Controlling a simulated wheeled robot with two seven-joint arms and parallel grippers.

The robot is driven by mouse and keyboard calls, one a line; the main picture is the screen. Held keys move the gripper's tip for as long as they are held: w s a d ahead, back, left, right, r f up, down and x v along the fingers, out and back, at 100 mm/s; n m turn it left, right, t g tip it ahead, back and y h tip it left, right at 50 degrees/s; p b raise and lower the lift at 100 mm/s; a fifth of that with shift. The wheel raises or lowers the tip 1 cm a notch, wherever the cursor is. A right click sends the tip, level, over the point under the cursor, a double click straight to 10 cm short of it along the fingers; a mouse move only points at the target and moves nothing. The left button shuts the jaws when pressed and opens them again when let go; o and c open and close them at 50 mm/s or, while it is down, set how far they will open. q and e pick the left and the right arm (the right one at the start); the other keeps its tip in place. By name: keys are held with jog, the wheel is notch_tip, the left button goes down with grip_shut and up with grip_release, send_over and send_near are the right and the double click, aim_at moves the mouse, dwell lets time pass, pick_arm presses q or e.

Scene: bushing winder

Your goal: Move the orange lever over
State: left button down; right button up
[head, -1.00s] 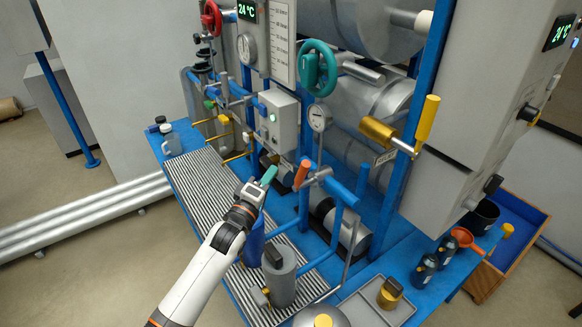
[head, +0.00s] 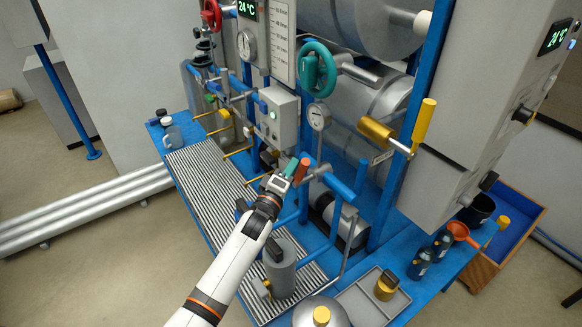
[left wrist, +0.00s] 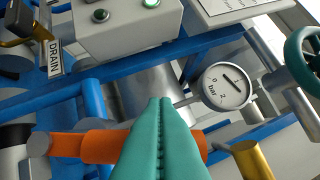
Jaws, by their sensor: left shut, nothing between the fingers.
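The orange lever (head: 302,170) stands up from a pipe joint at the middle of the blue frame, tilted a little. In the left wrist view the lever (left wrist: 98,146) lies across the picture, its middle hidden behind the fingers. My left gripper (head: 291,166) has teal fingers, shut together and empty. It is right beside the lever, on its left side in the head view. In the left wrist view the fingertips (left wrist: 160,101) reach past the lever; whether they touch it I cannot tell. My right gripper is not in view.
A control box (head: 277,116) with a green light is just above the lever. A pressure gauge (head: 319,117) and a teal handwheel (head: 317,70) are above right. A yellow-handled valve (head: 424,121) is further right. A grey canister (head: 280,268) stands below my arm.

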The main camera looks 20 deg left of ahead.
aim_at(303, 171)
pick_arm(q)
jog(key=s+d+f+m+b, duration=0.1)
jog(key=m+b, duration=0.1)
jog(key=s+d+f+m+t+h+b, duration=0.1)
jog(key=m+b, duration=0.1)
jog(key=b, duration=0.1)
jog(key=shift+d+h, duration=0.15)
jog(key=shift+h, duration=0.15)
jog(key=shift+s+d+r+m+t+h, duration=0.1)
jog(key=shift+d+r+m+t+h, duration=0.15)
jog(key=shift+m, duration=0.25)
jog(key=shift+r, duration=0.1)
